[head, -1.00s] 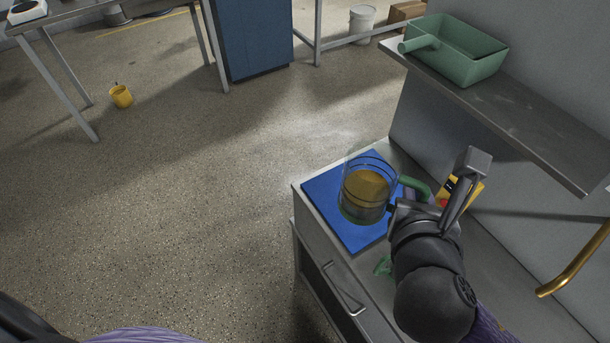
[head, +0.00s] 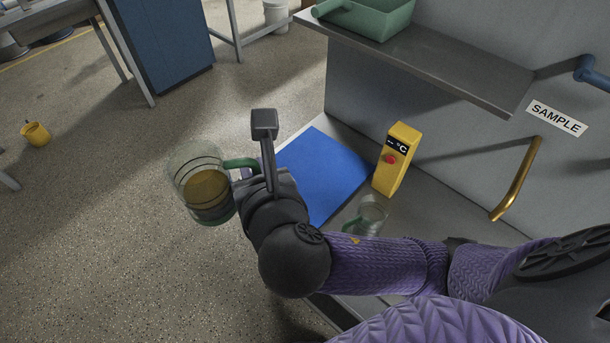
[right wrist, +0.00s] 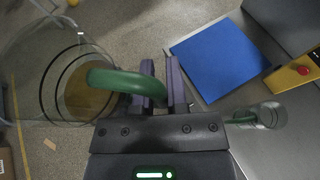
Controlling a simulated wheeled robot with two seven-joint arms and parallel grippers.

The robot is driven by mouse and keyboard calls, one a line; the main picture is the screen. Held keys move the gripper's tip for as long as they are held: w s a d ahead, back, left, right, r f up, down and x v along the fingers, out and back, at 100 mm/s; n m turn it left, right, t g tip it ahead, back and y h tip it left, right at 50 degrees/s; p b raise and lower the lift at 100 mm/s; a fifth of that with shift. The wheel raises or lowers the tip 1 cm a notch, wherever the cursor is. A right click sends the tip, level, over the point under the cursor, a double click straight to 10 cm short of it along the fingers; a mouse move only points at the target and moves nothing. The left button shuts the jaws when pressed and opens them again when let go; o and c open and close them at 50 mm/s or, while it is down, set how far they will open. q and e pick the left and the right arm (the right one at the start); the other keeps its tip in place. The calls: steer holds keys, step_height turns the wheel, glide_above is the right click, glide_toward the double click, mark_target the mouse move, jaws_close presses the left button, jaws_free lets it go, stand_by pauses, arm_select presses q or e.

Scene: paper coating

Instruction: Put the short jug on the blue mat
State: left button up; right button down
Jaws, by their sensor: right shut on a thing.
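A clear jug (head: 205,190) with dark rings, a green handle and amber contents hangs in my right gripper (head: 246,178). The gripper is shut on the handle, which also shows in the right wrist view (right wrist: 125,84). In the head view the held jug appears left of the blue mat (head: 325,175), against the floor. The mat lies flat and bare on the counter; it also shows in the right wrist view (right wrist: 220,60). A second clear jug (head: 368,214) stands on the counter behind my right forearm, partly hidden. I cannot tell which jug is shorter. My left gripper is out of view.
A yellow °C device (head: 396,160) with a red button stands right of the mat. A metal shelf (head: 430,65) holding a green tray (head: 370,22) overhangs the counter's back. A brass handle (head: 520,180) is on the wall.

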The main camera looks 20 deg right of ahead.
step_height(320, 180, down, 11)
steer(key=m+h+b, duration=0.3)
steer(key=b, duration=0.8)
steer(key=m+g+h, duration=0.6)
steer(key=m+h, duration=0.1)
steer(key=m, duration=0.1)
glide_above(336, 181)
step_height(336, 181, down, 6)
step_height(336, 181, down, 10)
steer(key=b, duration=0.7)
steer(key=shift+f, duration=0.1)
steer(key=shift+r, duration=0.25)
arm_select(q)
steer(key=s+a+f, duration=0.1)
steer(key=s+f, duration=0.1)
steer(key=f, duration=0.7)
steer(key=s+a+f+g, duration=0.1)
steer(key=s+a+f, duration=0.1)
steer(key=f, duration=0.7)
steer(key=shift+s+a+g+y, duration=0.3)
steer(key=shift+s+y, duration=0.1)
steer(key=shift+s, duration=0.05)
arm_select(e)
steer(key=shift+f, duration=0.1)
